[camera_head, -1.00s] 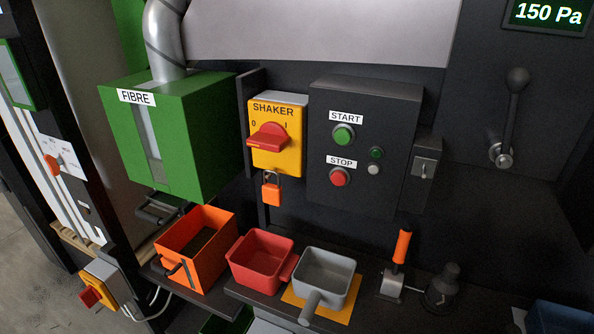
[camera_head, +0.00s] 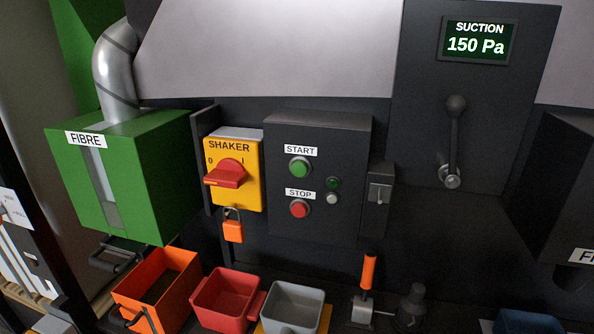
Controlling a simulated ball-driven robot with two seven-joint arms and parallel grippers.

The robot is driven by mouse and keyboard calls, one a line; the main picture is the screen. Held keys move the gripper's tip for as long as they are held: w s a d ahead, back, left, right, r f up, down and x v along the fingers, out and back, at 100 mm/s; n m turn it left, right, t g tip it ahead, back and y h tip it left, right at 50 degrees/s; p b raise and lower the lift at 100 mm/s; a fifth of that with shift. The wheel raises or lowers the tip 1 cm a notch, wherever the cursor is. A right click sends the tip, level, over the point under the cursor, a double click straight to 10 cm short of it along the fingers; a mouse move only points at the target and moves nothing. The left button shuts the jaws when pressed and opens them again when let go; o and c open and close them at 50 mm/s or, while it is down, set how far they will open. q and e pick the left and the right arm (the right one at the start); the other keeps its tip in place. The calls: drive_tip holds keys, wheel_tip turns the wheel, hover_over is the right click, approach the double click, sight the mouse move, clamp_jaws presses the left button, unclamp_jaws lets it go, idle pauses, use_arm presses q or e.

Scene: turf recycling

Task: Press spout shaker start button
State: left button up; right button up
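The green START button (camera_head: 299,167) sits under its white START label on a dark control box (camera_head: 345,190) in the middle of the view. The red STOP button (camera_head: 299,208) is below it. A small dark green lamp (camera_head: 333,183) and a small pale round fitting (camera_head: 332,198) are to their right. Left of the box is the yellow SHAKER switch (camera_head: 234,168) with a red handle turned toward 0. An orange padlock (camera_head: 233,230) hangs beneath it. Neither of my grippers shows in the view.
A green FIBRE box (camera_head: 150,170) stands at left. Orange (camera_head: 160,290), red (camera_head: 228,296) and grey (camera_head: 292,302) bins sit below. An orange-handled clamp (camera_head: 368,272) stands right of them. A lever (camera_head: 453,140) and a 150 Pa suction display (camera_head: 478,42) are at right. Space before the buttons looks clear.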

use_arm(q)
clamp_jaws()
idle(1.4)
